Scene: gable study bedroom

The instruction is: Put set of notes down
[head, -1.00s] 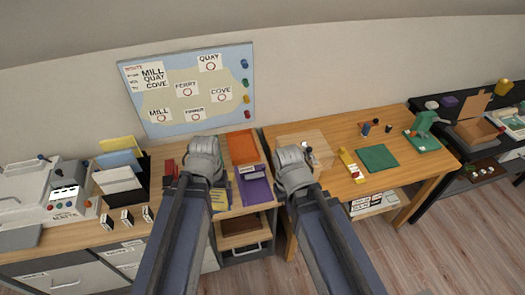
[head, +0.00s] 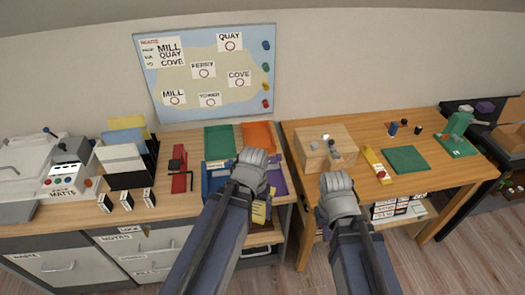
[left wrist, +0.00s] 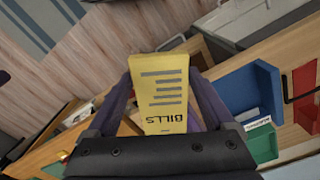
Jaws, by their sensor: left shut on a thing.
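A yellow set of notes marked BILLS (left wrist: 165,90) is between the fingers of my left gripper (left wrist: 164,104) in the left wrist view. In the head view the notes (head: 259,212) show as a small yellow patch below my left gripper (head: 254,186), at the front edge of the coloured trays. The blue tray (head: 210,187) and purple tray (head: 278,184) lie partly hidden behind that gripper. The green tray (head: 219,140) and orange tray (head: 258,135) lie further back. My right gripper (head: 338,190) is over the front edge of the right-hand desk; its fingers are hidden.
A red tool (head: 178,172) and small labelled blocks (head: 127,200) stand left of the trays. The right desk holds a wooden block (head: 318,157), a yellow bar (head: 375,165) and a green mat (head: 405,159).

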